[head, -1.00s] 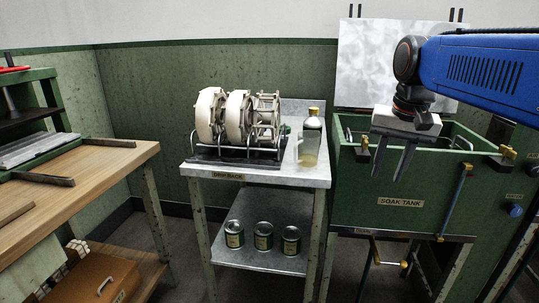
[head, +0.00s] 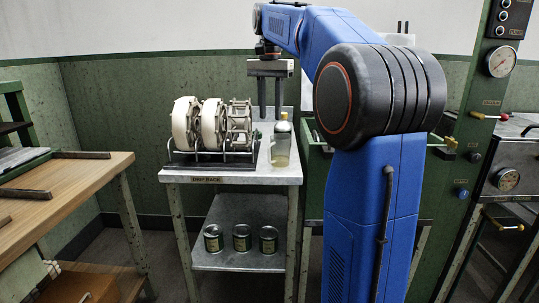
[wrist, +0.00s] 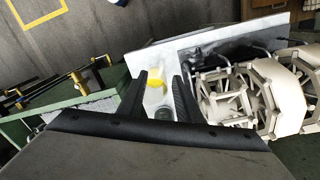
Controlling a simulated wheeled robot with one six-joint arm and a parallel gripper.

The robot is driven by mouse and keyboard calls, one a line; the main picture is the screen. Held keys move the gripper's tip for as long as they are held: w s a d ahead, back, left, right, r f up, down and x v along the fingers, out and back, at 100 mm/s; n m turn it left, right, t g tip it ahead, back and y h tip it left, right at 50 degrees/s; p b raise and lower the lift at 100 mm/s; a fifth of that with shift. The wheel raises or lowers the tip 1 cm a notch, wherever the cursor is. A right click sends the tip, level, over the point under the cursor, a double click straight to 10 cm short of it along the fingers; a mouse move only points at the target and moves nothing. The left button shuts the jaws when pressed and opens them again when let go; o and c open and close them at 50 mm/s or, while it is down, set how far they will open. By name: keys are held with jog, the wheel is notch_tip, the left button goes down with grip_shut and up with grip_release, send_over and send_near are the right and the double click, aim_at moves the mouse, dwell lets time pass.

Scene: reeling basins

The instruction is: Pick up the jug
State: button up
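My gripper (head: 270,115) points down, open and empty, above the table and just up and left of the jug's cap in the head view. Contact with the jug cannot be told. Part of the jug is hard to make out there.
White reels (head: 212,125) in a dark rack stand left of the jug, with a wheel side near my fingers in the wrist view. The green soak tank (head: 313,170) is to the right, mostly behind my arm. Several cans (head: 240,238) stand on the lower shelf.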

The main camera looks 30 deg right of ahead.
aim_at(269, 150)
jog(key=shift+w+f, duration=0.15)
jog(key=shift+f, duration=4)
jog(key=shift+w+f, duration=0.1)
jog(key=shift+f, duration=4)
grip_shut()
